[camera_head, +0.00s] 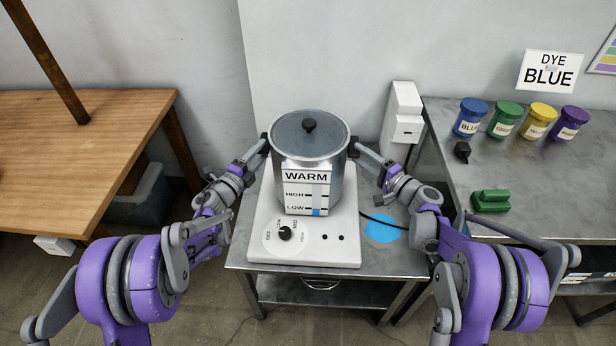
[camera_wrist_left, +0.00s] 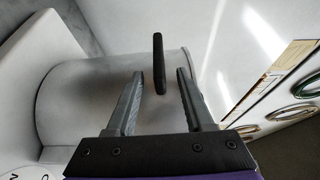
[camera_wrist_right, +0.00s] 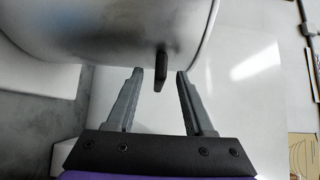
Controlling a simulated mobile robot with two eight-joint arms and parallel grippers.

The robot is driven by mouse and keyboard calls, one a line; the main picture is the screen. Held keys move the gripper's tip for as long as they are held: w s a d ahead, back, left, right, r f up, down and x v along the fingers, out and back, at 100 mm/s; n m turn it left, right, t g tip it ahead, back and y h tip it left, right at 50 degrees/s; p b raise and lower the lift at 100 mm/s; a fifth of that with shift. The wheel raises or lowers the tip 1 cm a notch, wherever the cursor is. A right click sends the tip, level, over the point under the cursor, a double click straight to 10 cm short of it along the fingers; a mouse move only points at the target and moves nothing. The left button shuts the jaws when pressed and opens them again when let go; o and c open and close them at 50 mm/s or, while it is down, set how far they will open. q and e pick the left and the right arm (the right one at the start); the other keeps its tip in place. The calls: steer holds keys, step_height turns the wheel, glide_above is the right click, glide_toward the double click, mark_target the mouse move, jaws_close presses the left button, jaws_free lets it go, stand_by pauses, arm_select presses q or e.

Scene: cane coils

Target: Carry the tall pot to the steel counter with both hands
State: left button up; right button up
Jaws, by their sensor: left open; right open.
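The tall pot (camera_head: 335,179) is a steel cylinder with a lid and black knob, upright on a white hot plate (camera_head: 262,225). A label reading WARM, HIGH, LOW is on its front. My left gripper (camera_head: 262,146) is open at the pot's left side; in the left wrist view the black handle (camera_wrist_left: 159,62) stands between and just beyond the fingertips. My right gripper (camera_head: 358,150) is open at the right side; in the right wrist view the other handle (camera_wrist_right: 161,68) lies between the fingertips. The steel counter (camera_head: 450,130) is at the right.
On the counter stand several dye jars (camera_head: 505,119), a green block (camera_head: 491,200) and a small black object (camera_head: 462,151). A blue patch (camera_head: 382,228) and a cable lie beside the hot plate. A white box (camera_head: 401,118) stands behind. A wooden table (camera_head: 90,125) is at the left.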

arm_select(q)
jaws_close()
arm_select(e)
jaws_close()
stand_by(1.1)
